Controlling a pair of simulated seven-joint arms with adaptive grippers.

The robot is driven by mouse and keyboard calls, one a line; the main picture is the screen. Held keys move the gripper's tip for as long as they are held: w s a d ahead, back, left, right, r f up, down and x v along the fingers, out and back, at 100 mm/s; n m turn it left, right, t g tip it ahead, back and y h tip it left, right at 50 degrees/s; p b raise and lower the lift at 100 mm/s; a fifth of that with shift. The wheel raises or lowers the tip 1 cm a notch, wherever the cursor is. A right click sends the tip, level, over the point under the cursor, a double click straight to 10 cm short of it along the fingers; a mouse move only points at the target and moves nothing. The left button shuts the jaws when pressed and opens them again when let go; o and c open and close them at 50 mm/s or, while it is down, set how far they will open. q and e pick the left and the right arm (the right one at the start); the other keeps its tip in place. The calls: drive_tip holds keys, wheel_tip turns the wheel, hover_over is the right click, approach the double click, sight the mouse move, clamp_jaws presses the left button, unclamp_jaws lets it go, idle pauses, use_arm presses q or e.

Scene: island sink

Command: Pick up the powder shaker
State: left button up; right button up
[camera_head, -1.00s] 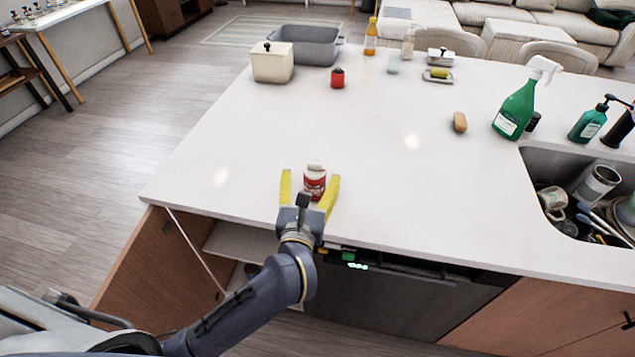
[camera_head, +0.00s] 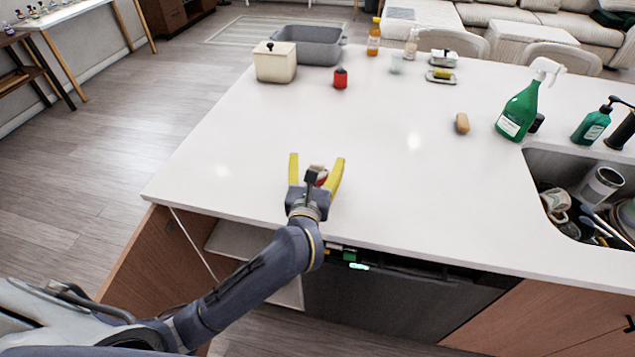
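A small red-and-white container (camera_head: 322,179), which looks like the powder shaker, stands near the front edge of the white countertop. My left gripper (camera_head: 317,158) is over that spot, with its two yellow fingers apart, one on each side of the container. The fingers reach past the container, and a gap shows between it and the fingers. The gripper's dark body hides most of the container. My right gripper is not in view.
The middle countertop is clear.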

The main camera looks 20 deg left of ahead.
use_arm(q)
clamp_jaws()
idle(0.4)
drive_tip(key=shift+r, duration=0.1)
